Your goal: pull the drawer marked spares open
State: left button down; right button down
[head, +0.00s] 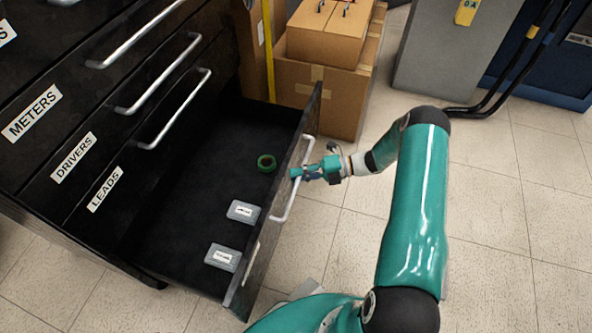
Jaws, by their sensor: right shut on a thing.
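A black drawer stands pulled far out at the bottom of the dark cabinet, below the drawer marked LEADS. Its front panel (262,225) is seen nearly edge-on, and the label on it is too slanted to read. A silver bar handle (282,214) runs along the outside of that panel. My right gripper (296,174) is shut on this handle near its middle, reaching in from the right. My left gripper is not in view.
Closed drawers marked METERS (32,113), DRIVERS (74,157) and LEADS (105,189) rise above, with silver handles. Cardboard boxes (318,92) stand close behind the open drawer. A grey cabinet (450,55) stands farther back. Tiled floor (500,215) on the right is free.

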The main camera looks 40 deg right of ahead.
jog(key=shift+s+a+f, duration=0.15)
jog(key=shift+s+a, duration=0.15)
jog(key=shift+s, duration=0.05)
jog(key=c, duration=1.2)
grip_release()
jog(key=shift+d, duration=0.1)
jog(key=shift+w, duration=0.1)
jog(key=shift+d, duration=0.15)
jog(key=v, duration=1.2)
jog(key=shift+w, duration=0.1)
